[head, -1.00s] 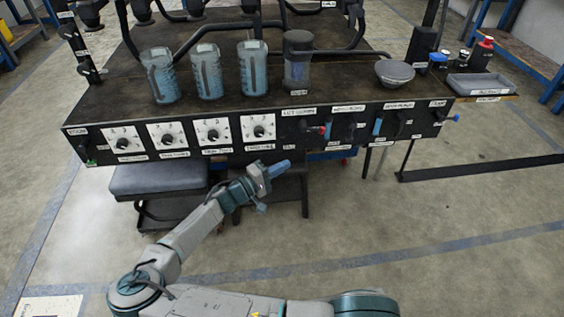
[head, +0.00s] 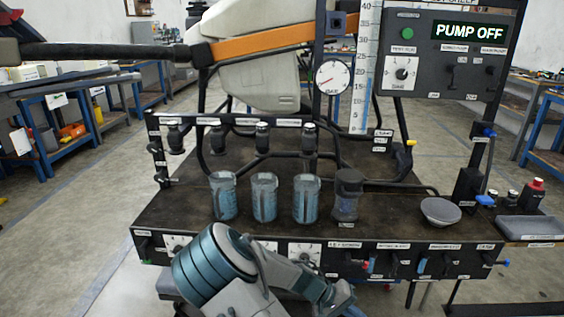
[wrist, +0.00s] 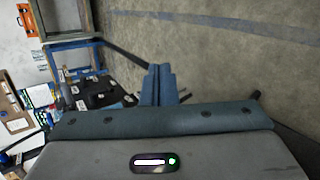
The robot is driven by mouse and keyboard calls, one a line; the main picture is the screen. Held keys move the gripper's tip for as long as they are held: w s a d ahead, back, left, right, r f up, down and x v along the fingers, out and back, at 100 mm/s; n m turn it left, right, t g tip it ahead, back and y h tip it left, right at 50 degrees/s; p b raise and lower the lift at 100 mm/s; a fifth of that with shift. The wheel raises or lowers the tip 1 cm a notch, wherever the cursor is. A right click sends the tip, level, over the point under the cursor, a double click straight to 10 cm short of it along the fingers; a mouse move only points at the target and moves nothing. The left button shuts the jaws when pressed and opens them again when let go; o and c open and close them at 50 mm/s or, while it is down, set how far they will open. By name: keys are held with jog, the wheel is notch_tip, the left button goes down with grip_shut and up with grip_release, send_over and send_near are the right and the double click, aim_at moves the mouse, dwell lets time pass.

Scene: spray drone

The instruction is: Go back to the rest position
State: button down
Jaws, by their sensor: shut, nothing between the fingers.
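My gripper shows in the wrist view (wrist: 158,84), where its two blue-grey fingers lie together with nothing between them. In the head view my arm is folded low in front of the bench, its teal joint at lower left of centre. The arm's far end runs right and down to the bottom edge, where the fingertips are not clearly visible. The black workbench (head: 400,208) stands just beyond the arm.
Clear measuring cups (head: 264,198) and a dark-lidded jar (head: 347,196) stand on the bench, with a grey bowl (head: 440,211) and a tray (head: 530,228) to the right. A panel (head: 447,52) reads PUMP OFF. Open floor (head: 75,245) lies left.

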jog(key=s+a+r+t+y+p, duration=0.1)
jog(key=s+r+y+p, duration=0.2)
jog(key=r, duration=0.9)
jog(key=s+a+r+t+y+p, duration=0.1)
jog(key=s+r+y+p, duration=0.3)
jog(key=r+p, duration=0.4)
jog(key=s+a+r+y+p, duration=0.2)
jog(key=s+r+y+p, duration=0.1)
jog(key=r, duration=1.2)
jog(key=shift+s+a+r+m+t+p, duration=0.35)
jog(key=shift+s+p, duration=0.35)
jog(key=shift+p, duration=0.45)
jog(key=c, duration=2.1)
grip_release()
jog(key=s+r+p, duration=0.1)
jog(key=r, duration=0.2)
jog(key=s+r+t+p, duration=0.1)
jog(key=s+r, duration=0.1)
jog(key=s+r+t+p, duration=0.1)
jog(key=r+p, duration=0.1)
jog(key=r, duration=0.1)
jog(key=shift+s+r+y, duration=0.3)
jog(key=shift+r, duration=0.05)
jog(key=shift+c, duration=0.2)
jog(key=o, duration=0.6)
jog(key=shift+s+a+r, duration=0.1)
jog(key=shift+s+r, duration=0.05)
jog(key=shift+o, duration=0.2)
